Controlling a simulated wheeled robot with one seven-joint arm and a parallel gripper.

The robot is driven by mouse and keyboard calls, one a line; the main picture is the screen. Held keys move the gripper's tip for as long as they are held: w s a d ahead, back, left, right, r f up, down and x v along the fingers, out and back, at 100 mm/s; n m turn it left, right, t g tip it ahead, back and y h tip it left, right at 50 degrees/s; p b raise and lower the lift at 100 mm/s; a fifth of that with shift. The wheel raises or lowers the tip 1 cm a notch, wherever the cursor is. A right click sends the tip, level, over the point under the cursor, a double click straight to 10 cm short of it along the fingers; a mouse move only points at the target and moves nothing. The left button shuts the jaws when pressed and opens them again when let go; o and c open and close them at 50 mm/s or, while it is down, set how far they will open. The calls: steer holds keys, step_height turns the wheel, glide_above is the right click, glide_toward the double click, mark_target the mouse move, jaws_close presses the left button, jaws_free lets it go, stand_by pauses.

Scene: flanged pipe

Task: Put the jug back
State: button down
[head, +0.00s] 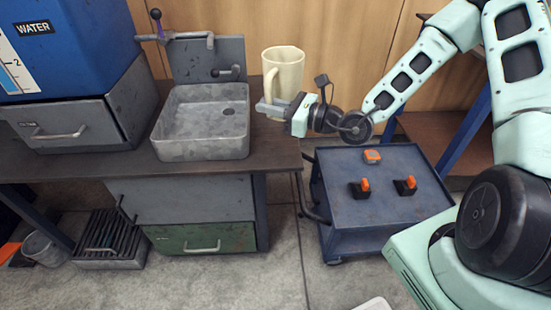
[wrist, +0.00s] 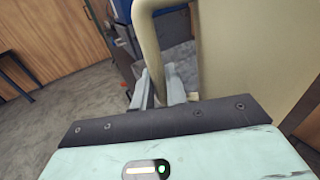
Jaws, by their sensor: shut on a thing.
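The cream jug (head: 287,72) is upright to the right of the sink, near the right end of the workbench. I cannot tell whether its base touches the bench. My gripper (head: 268,108) reaches in from the right and is shut on the jug's handle, which faces left. In the wrist view the cream handle (wrist: 150,45) runs down between the two fingers (wrist: 160,88), and the jug's wall (wrist: 245,60) fills the right side. The fingers partly hide the lower handle and the jug's lower part.
A grey sink (head: 202,150) with a tap (head: 190,37) stands left of the jug. A blue water tank (head: 65,60) is at the far left. A blue cart (head: 375,215) with orange-topped parts stands below my arm. A wooden wall (head: 345,45) is behind.

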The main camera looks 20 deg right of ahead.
steer(key=shift+n+g+y, duration=0.3)
steer(key=shift+y, duration=0.1)
steer(key=f+b, duration=0.1)
steer(key=f, duration=0.2)
steer(key=a+f+b, duration=0.1)
steer(key=f, duration=0.3)
steer(key=f+b, duration=0.2)
steer(key=f, duration=0.2)
steer(key=shift+s+a, duration=0.1)
steer(key=shift+a, duration=0.2)
steer(key=c, duration=1.4)
jaws_free()
steer(key=shift+f, duration=0.15)
